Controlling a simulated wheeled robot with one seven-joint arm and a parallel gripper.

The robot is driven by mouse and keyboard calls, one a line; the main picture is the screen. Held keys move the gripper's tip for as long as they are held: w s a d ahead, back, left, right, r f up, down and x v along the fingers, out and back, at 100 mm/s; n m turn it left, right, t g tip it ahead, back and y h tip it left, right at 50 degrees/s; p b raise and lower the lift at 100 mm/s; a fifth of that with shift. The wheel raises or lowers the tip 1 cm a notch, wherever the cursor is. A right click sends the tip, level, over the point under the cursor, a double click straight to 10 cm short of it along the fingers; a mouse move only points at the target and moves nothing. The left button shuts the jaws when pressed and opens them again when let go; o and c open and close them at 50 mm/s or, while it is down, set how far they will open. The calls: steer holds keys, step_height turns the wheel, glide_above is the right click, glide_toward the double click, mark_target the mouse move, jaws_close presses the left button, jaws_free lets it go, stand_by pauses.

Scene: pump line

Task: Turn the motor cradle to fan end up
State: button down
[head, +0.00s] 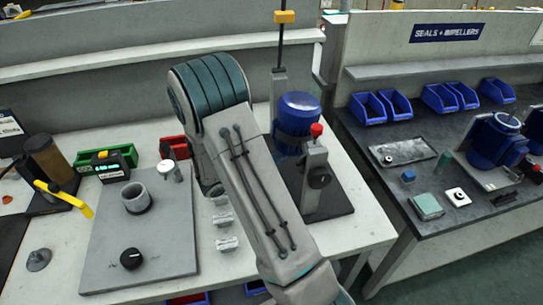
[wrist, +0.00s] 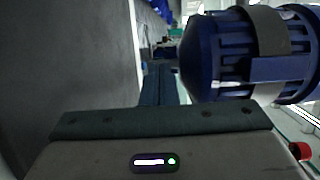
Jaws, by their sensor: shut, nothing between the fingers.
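The blue motor (head: 298,113) stands upright in its cradle on the right part of the white bench, with a smooth round end on top. I cannot tell for sure if that is the fan end. The cradle has a grey post (head: 314,172) with a red knob (head: 316,130) and a black knob. In the wrist view the ribbed motor (wrist: 208,55) fills the right side, with a grey cradle band (wrist: 268,45) around it. My gripper (wrist: 160,70) is shut and empty, beside the motor and apparently apart from it. In the head view my arm hides it.
A grey plate (head: 167,255) with a ring and black knob lies left of my arm. Small grey blocks (head: 223,220) sit between the plate and my arm. A green bin (head: 88,158) is behind the plate. A dark bench (head: 385,185) with blue bins stands to the right.

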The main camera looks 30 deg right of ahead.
steer(key=shift+s+d+f+h, duration=0.1)
steer(key=shift+d+f+h, duration=0.15)
steer(key=shift+d+h, duration=0.35)
steer(key=shift+a, duration=0.1)
stand_by(0.4)
